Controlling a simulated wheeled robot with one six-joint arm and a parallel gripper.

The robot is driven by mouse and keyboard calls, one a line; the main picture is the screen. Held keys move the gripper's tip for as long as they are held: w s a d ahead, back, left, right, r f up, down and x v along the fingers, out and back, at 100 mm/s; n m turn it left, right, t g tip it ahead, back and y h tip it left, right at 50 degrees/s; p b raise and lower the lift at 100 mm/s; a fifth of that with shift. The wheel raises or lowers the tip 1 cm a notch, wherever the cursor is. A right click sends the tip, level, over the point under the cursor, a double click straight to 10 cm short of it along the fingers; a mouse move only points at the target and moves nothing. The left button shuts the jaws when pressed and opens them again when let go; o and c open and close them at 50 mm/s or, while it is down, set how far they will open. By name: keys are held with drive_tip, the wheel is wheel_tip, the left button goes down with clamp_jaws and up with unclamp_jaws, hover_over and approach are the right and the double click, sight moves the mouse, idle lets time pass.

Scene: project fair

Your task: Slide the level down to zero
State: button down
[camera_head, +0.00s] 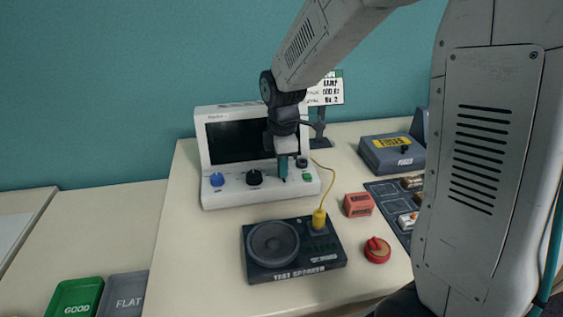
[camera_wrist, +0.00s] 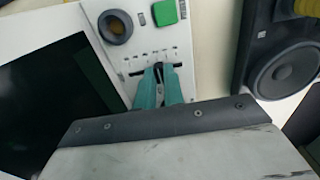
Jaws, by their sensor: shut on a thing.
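A white instrument (camera_head: 262,197) with a dark screen (camera_head: 238,140) stands on the table, and its front panel carries a level slider. In the wrist view the slider's slot (camera_wrist: 135,73) runs across the panel, with small marks beside it. My gripper (camera_head: 283,177) points down at the right part of this panel. In the wrist view its teal fingers (camera_wrist: 159,76) are shut on the dark slider knob (camera_wrist: 158,68), around the middle of the visible slot. The fingers hide part of the knob and slot.
A blue knob (camera_head: 217,180) and a black knob (camera_head: 254,178) sit left of my gripper; a green button (camera_head: 302,163) is to the right. A test speaker (camera_head: 272,244) with a yellow cable (camera_head: 325,205) stands in front. A red block (camera_head: 358,205) and red knob (camera_head: 377,250) lie right.

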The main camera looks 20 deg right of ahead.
drive_tip(key=shift+s+a, duration=0.15)
drive_tip(key=shift+s, duration=0.55)
drive_tip(key=shift+s+a, duration=0.1)
drive_tip(key=shift+s, duration=0.55)
drive_tip(key=c, duration=1.5)
unclamp_jaws()
drive_tip(key=shift+s, duration=0.1)
drive_tip(key=shift+r, duration=0.1)
wheel_tip(320, 180, up, 8)
drive_tip(key=shift+f, duration=0.15)
